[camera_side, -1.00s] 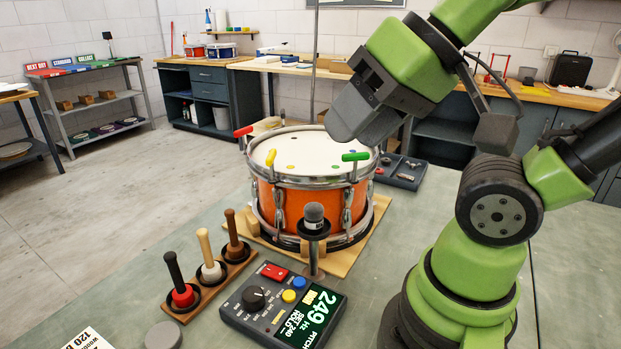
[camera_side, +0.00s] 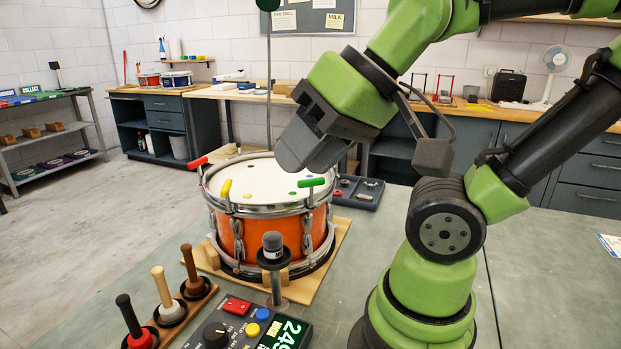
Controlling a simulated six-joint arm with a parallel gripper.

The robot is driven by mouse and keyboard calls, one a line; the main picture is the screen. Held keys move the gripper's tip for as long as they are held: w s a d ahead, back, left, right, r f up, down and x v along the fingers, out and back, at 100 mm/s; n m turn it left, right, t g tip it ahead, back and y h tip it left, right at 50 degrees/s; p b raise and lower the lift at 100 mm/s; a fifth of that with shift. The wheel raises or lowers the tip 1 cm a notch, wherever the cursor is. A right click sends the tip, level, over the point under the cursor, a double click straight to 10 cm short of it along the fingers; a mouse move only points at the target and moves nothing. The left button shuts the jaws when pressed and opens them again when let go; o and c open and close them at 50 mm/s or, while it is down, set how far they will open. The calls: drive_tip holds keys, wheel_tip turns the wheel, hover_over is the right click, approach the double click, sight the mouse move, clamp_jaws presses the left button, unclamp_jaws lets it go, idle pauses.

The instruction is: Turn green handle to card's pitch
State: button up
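The orange drum (camera_side: 256,238) stands on a wooden board with a white head and metal rim. The green handle (camera_side: 311,182) sits at the rim's right side, roughly level. My gripper (camera_side: 290,160) hangs above the drum head, just up and left of the green handle and apparently apart from it. Its fingers overlap in this view, so their opening is hidden. The pitch meter (camera_side: 247,327) at the bottom shows "249", with its lower part cut off. A white card (camera_side: 609,244) lies at the right edge, cut off and unreadable.
A yellow handle (camera_side: 226,188) and a red handle (camera_side: 197,163) are also on the rim. A microphone (camera_side: 273,246) stands in front of the drum. Several mallets (camera_side: 166,304) stand in a rack at lower left. A dark parts tray (camera_side: 357,194) lies behind right.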

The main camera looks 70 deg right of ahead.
drive_tip(key=m+g+y, duration=0.1)
drive_tip(key=m+g, duration=0.3)
drive_tip(key=m, duration=1.9)
approach(312, 179)
drive_tip(key=x, duration=1)
drive_tip(key=shift+f, duration=0.25)
clamp_jaws()
